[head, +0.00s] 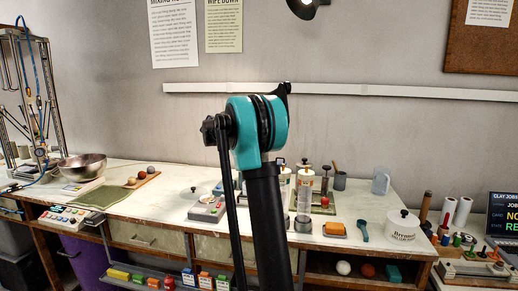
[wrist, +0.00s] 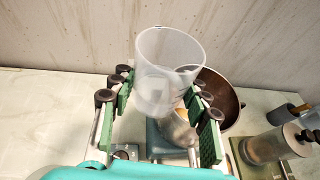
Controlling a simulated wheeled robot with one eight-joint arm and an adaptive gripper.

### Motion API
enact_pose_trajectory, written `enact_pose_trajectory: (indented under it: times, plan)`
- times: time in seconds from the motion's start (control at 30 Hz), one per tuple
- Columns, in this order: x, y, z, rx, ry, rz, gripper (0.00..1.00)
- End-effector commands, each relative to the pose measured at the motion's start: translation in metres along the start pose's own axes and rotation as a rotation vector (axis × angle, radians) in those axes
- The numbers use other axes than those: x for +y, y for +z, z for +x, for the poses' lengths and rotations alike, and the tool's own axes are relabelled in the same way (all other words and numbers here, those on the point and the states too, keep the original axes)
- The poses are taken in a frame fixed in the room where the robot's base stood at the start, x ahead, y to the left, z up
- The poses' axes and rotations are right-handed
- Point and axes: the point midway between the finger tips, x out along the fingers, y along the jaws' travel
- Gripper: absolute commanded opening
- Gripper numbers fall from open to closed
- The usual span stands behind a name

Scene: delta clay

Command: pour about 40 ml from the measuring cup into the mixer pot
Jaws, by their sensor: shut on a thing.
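My gripper (wrist: 160,92) is shut on the clear measuring cup (wrist: 168,50) in the wrist view, with a green-padded finger on each side of it. The cup's wide rim faces up in that view, and I cannot tell how much is in it. The mixer pot (wrist: 231,108), a metal bowl with a brownish inside, is behind and to the right of the cup. The cup overlaps part of its rim in the picture. I see no stream between them. In the head view my arm hides the gripper, the held cup and the pot.
The bench (wrist: 50,110) left of the gripper is bare.

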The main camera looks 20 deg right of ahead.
Motion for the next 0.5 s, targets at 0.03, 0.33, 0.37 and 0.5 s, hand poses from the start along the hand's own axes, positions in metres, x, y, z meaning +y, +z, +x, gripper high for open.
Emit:
enact_pose_trajectory:
  times: [0.03,0.33,0.37,0.5]
  plan:
    - [-0.0002,0.0001,0.0,0.0,0.0,0.001,0.16]
    - [-0.0048,0.0031,0.0008,0.028,0.022,0.06,0.16]
    - [-0.0056,0.0038,0.0009,0.033,0.026,0.071,0.16]
    - [-0.0096,0.0068,0.0013,0.064,0.053,0.134,0.16]
